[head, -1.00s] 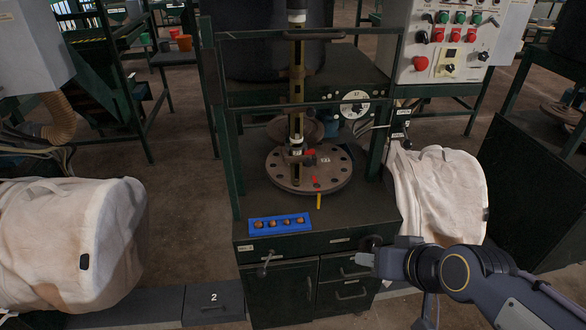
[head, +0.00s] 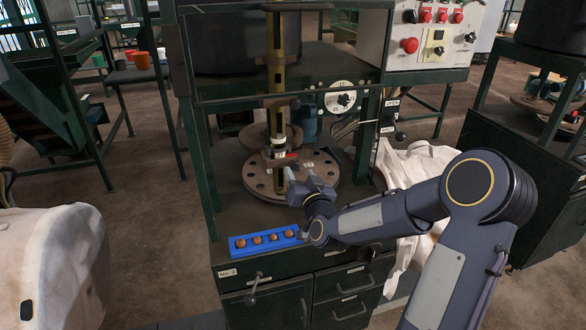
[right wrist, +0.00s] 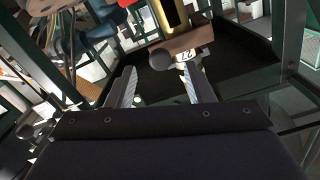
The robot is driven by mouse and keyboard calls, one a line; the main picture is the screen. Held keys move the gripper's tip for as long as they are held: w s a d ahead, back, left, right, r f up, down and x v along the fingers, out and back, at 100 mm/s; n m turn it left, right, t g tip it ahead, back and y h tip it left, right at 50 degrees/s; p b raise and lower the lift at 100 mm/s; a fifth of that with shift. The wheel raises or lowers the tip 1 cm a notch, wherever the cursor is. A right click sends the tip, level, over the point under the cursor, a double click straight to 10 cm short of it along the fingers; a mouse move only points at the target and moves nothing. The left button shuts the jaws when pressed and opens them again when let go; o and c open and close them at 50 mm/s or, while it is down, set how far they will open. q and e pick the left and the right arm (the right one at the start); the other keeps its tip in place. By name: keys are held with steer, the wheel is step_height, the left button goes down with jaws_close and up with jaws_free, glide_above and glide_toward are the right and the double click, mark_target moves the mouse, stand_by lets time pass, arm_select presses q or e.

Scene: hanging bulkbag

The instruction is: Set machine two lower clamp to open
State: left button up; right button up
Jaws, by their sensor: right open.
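Machine two is the dark green cabinet (head: 330,240) in the middle of the head view, with a yellowish upright post (head: 275,75) over a round brown plate with holes (head: 262,183). The lower clamp (head: 278,153) sits low on the post, partly behind my gripper; its lever position is unclear. In the right wrist view a brown clamp body (right wrist: 188,42) with a round knob and white label is on the post, just ahead of the fingers. My right gripper (head: 298,185) is open and empty, beside the post above the plate; its fingers (right wrist: 160,88) are spread. My left gripper is out of view.
A blue tray (head: 240,252) with several round brown pieces lies on the cabinet's front edge. Green frame posts (head: 190,130) flank the work area. A dial (head: 340,98) and a control panel (head: 435,40) stand behind.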

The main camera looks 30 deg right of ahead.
mark_target(295, 167)
steer(key=shift+x, duration=1.85)
jaws_close()
